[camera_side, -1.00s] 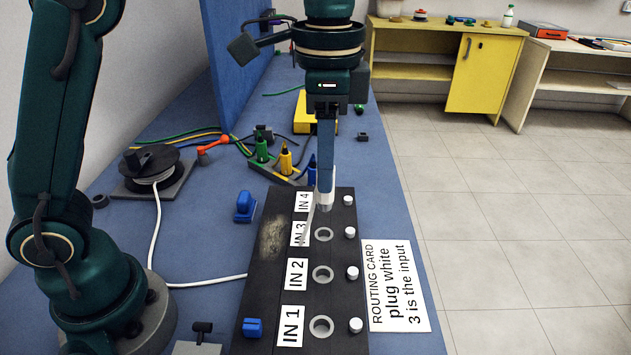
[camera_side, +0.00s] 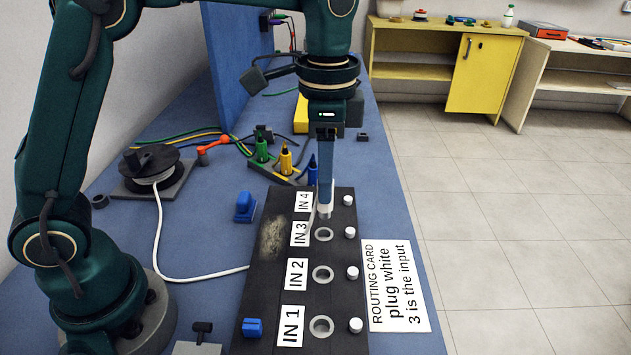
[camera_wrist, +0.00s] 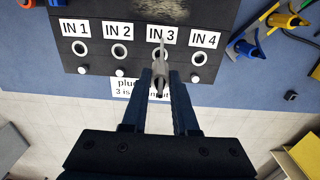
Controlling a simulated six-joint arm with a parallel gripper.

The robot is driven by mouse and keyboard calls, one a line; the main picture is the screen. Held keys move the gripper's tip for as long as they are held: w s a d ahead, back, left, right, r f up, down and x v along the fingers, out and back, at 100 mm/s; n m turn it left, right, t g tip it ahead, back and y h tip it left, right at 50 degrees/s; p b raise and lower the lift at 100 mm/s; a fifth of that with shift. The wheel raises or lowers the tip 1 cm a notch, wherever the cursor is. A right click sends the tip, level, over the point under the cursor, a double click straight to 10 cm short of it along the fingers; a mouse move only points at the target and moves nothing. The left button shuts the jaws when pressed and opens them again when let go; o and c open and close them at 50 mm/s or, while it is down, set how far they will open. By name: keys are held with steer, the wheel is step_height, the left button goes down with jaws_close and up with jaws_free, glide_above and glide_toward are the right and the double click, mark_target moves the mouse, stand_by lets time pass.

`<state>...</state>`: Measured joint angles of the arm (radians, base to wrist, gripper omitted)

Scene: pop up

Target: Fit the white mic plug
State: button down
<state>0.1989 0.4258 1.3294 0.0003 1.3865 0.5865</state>
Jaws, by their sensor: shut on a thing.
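My gripper (camera_side: 325,192) is shut on the white mic plug (camera_side: 325,211) and holds it tip down over the black input box (camera_side: 262,285). In the side view the plug's lower end is just behind the IN 3 socket (camera_side: 323,234), whose ring shows open and empty. The plug covers the IN 4 socket there. The routing card (camera_side: 398,285) reads "plug white 3 is the input".
The IN 1 (camera_side: 321,326) and IN 2 (camera_side: 322,273) sockets are empty. White knobs (camera_side: 352,272) line the box's right side. A cable reel (camera_side: 154,165) with white cable stands left. Green, yellow and blue plugs (camera_side: 286,160) stand in a rack behind the box.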

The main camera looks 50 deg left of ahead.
mark_target(325, 209)
steer(key=shift+f, duration=1.6)
steer(key=shift+f, duration=0.1)
steer(key=shift+f, duration=0.95)
steer(key=c, duration=0.6)
jaws_free()
steer(key=shift+r, duration=0.15)
